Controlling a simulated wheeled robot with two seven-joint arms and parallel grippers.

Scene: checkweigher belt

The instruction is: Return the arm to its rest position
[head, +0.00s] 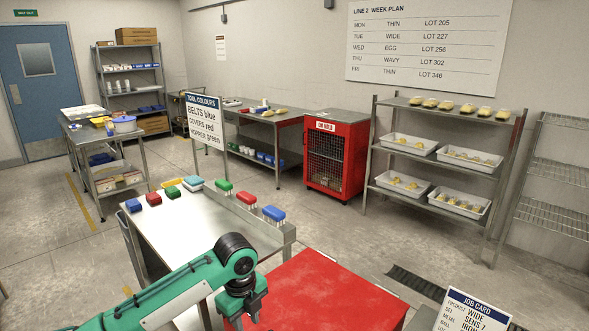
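My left arm, green with dark joints, reaches in from the bottom left. Its gripper (242,305) is at the bottom centre, over the near left part of a red surface (322,293). The fingers point down and are small and dark, so I cannot tell whether they are open or shut. I see no object clearly held in them. My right arm and gripper are not in view.
A steel table (188,228) behind my arm carries several coloured brushes, including a blue one (273,214). A sign (205,121) on tool colours stands behind it. A job card (471,312) is at the lower right. Open floor lies beyond.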

